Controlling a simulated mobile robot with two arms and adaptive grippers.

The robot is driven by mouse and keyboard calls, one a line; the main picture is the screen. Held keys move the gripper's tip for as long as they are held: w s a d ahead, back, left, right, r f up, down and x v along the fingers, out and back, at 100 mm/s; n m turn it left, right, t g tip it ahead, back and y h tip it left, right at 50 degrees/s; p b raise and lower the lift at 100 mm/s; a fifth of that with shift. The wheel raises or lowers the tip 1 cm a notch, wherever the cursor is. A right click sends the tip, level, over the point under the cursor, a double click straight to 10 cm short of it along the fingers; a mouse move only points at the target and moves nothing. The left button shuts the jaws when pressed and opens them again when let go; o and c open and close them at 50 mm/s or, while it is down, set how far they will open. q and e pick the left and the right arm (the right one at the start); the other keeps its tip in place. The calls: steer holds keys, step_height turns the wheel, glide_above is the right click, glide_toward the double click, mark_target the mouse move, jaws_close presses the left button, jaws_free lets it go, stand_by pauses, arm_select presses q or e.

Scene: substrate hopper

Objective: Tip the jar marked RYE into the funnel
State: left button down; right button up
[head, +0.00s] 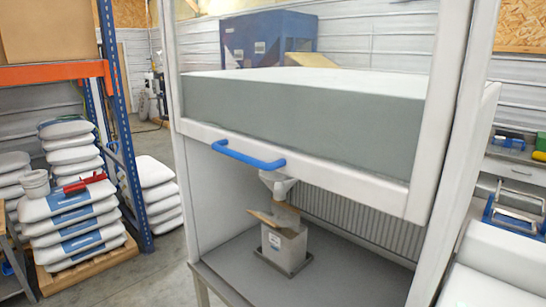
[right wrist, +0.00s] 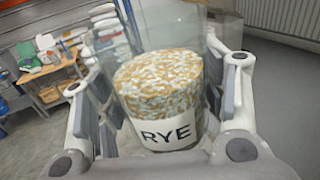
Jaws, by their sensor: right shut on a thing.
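The jar marked RYE (right wrist: 160,95) is clear, with mottled tan and whitish grain inside and a white label low on its side. It shows in the right wrist view between the fingers of my right gripper (right wrist: 160,100), which is shut on it. Its upper part is clear and looks empty above the grain. In the head view a pale funnel (head: 278,184) sits inside the cabinet, below the blue handle, above a grey box (head: 284,244) with a tan flap (head: 273,217). My left gripper is in neither view, and neither gripper shows in the head view.
The cabinet's framed front panel (head: 300,160) with its blue handle (head: 248,155) hangs above an open front. The grey work surface (head: 345,275) around the box is largely clear. Stacked white sacks (head: 72,215) stand at left beside a blue rack post (head: 122,130).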

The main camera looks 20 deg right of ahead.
step_height(320, 180, up, 9)
steer(key=p, duration=0.6)
steer(key=shift+f+p, duration=0.15)
steer(key=shift+p, duration=0.15)
